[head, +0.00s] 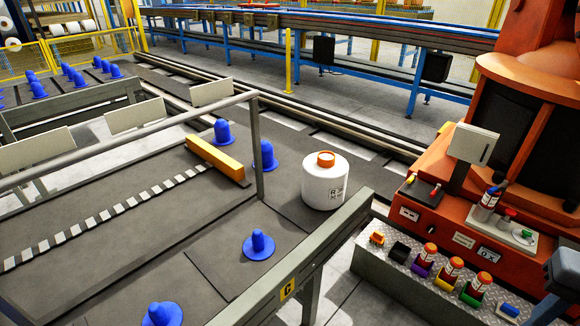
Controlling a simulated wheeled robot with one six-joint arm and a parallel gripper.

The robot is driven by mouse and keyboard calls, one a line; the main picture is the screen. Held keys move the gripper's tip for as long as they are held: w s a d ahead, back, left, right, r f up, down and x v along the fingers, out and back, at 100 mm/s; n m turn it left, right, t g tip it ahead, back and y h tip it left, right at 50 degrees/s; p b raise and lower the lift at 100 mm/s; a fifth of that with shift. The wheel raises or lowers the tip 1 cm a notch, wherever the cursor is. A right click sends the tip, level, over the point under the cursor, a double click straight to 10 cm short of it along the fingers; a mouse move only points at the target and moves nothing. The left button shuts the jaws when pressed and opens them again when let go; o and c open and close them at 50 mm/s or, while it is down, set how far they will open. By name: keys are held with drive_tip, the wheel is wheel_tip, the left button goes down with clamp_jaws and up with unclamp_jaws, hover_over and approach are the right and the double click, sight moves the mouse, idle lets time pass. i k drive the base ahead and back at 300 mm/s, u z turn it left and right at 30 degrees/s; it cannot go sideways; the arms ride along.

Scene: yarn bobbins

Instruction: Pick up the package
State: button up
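The package is a white cylindrical yarn bobbin (324,187) with an orange top and a dark printed label on its front. It stands upright on the dark grey deck (220,270), right of the middle of the head view. Its underside is hidden, so I cannot tell whether a peg is under it. No gripper fingers show in this view.
Blue pegs (259,246) stand in front of and behind the package. A grey rail (290,265) runs along the deck's near right side, and a railing post (259,150) stands left of the package. An orange machine (440,195) and a tray of small bottles (400,275) are at right.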

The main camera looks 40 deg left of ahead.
sight(325, 173)
drive_tip(key=u, duration=1)
drive_tip(key=i, duration=1.3)
drive_tip(key=u, duration=1.05)
